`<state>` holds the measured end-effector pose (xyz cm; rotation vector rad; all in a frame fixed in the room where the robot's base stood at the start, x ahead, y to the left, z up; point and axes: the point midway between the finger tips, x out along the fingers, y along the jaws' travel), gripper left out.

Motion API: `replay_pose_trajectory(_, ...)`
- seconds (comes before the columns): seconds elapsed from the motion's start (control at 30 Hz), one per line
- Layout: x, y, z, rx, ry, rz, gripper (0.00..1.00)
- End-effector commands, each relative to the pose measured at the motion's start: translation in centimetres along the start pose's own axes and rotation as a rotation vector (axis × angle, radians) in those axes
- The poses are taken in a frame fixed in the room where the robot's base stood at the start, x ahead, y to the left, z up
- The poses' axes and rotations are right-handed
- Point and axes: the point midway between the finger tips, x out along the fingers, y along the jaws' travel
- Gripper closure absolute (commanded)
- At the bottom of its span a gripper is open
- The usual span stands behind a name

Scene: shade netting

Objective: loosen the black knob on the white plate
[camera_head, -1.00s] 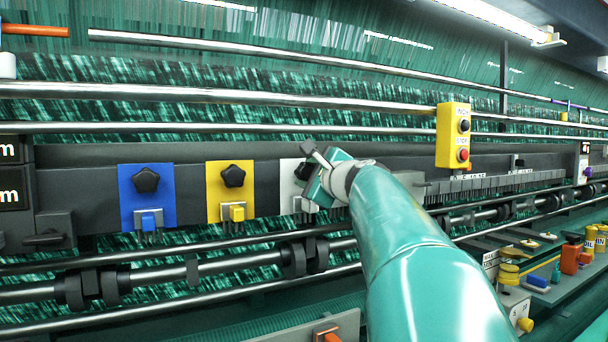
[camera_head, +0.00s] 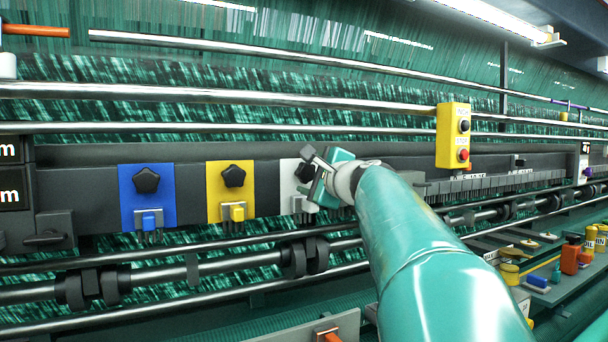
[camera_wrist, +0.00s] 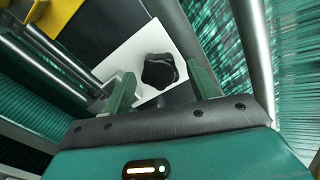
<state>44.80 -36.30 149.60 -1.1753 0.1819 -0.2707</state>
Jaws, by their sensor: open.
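The white plate (camera_head: 286,185) is on the dark rail, mostly hidden behind my gripper in the head view. In the wrist view the white plate (camera_wrist: 118,62) lies tilted, with the black knob (camera_wrist: 161,71), star-shaped, on it. In the head view the knob (camera_head: 302,171) shows only in part. My gripper (camera_wrist: 163,88) is open, its two green fingers apart. In the wrist view the knob appears between and just beyond the fingertips, with no clear contact. My gripper (camera_head: 313,175) is in front of the plate in the head view.
A yellow plate (camera_head: 216,172) and a blue plate (camera_head: 128,180), each with a black star knob, sit to the left. A yellow button box (camera_head: 453,136) hangs to the right. Metal bars run above and below the rail. A shelf with bottles (camera_head: 571,258) is at the lower right.

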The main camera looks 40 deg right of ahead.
Motion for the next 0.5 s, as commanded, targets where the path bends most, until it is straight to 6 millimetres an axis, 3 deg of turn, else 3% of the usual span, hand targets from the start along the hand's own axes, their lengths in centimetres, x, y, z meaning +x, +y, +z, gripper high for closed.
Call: replay_pose_trajectory(0.5,-3.6,0.0,0.0,0.001,-0.001,0.0,0.41)
